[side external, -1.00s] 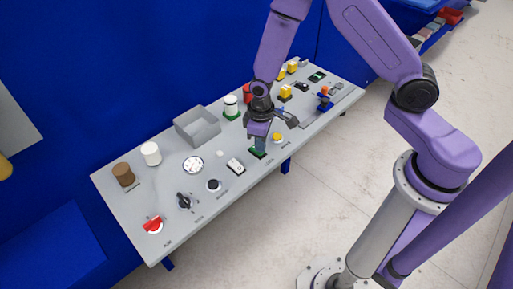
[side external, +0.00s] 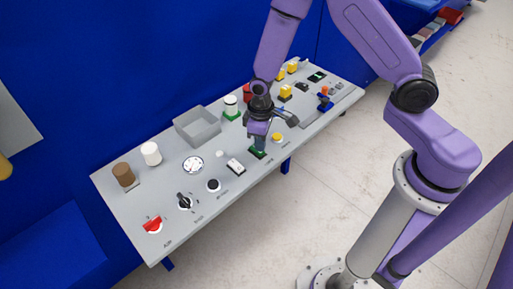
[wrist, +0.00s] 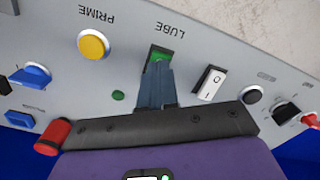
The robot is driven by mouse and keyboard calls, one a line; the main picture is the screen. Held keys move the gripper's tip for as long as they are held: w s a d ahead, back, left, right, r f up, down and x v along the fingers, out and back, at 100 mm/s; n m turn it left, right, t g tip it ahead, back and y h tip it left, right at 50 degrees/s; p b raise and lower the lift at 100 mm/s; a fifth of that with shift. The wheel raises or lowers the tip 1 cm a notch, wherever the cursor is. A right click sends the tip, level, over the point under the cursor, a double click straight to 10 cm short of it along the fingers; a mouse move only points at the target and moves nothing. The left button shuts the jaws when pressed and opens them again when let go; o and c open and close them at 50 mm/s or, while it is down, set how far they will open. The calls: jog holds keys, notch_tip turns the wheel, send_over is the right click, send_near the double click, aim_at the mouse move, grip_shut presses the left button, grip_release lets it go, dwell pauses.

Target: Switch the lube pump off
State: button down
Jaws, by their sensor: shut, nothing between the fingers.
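The lube switch (wrist: 158,54) is a green rocker in a dark frame, beside the printed word LUBE in the wrist view. In the side view the green switch (side external: 256,153) sits near the front edge of the grey panel. My gripper (wrist: 161,70) is shut and empty, its fingertips over the near part of the rocker and hiding it. In the side view my gripper (side external: 260,148) points down at the switch. The tips are at or very close to it; I cannot tell whether they touch or which way the rocker is tipped.
A yellow PRIME button (wrist: 93,45) and a white rocker switch (wrist: 211,82) flank the lube switch. A grey open bin (side external: 197,126) stands behind.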

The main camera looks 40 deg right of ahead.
jog(key=shift+r, duration=2.85)
jog(key=s+d+r+n, duration=0.2)
jog(key=s+r, duration=0.5)
jog(key=s, duration=0.5)
jog(key=s+d+r+n, duration=0.3)
jog(key=s+r, duration=0.5)
jog(key=s, duration=0.4)
jog(key=shift+s+d+r+n, duration=0.2)
jog(key=shift+r+n, duration=0.1)
jog(key=shift+n, duration=0.5)
jog(key=shift+w+a, duration=0.1)
